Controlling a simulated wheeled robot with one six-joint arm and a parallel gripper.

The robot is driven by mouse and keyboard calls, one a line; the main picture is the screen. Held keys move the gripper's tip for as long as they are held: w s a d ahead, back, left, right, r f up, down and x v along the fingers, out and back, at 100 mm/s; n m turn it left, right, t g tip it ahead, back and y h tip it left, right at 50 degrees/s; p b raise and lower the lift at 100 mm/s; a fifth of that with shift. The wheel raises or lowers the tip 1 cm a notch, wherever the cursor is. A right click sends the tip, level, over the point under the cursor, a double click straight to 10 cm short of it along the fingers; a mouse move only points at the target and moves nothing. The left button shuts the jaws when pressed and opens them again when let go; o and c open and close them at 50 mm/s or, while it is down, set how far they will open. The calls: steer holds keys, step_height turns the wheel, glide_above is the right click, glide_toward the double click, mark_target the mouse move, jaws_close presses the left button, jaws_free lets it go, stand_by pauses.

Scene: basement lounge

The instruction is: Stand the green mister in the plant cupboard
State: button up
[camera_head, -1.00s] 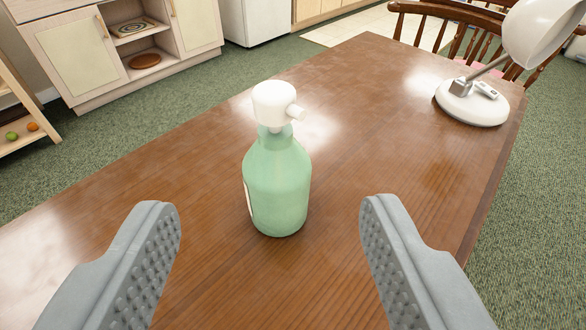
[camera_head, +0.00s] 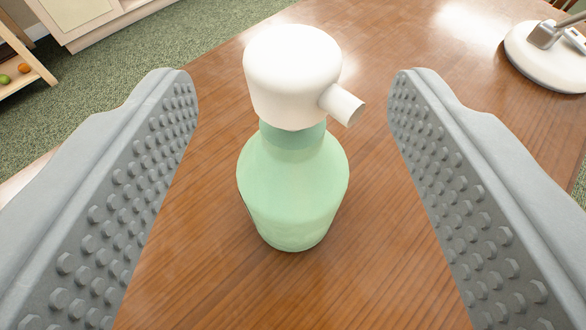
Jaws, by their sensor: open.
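The green mister (camera_head: 292,190) stands upright on the brown wooden table. It has a pale green bottle and a white spray head with a short nozzle pointing right and slightly toward me. My gripper (camera_head: 292,85) is open, with one grey studded finger on each side of the mister. Clear gaps show between each finger and the bottle, so neither touches it. A pale cupboard (camera_head: 90,18) is partly in view at the top left; only its lower part shows, and I cannot tell whether it is the plant cupboard.
The wooden table (camera_head: 400,215) is bare around the mister. A white lamp base (camera_head: 548,58) stands at the right. A low shelf (camera_head: 14,62) with small round fruit is at the far left. Green carpet (camera_head: 190,50) lies between the table and the cupboard.

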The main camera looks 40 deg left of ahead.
mark_target(293, 91)
steer(key=x, duration=0.4)
steer(key=shift+w+a, duration=0.2)
steer(key=shift+w, duration=0.05)
steer(key=shift+c, duration=0.3)
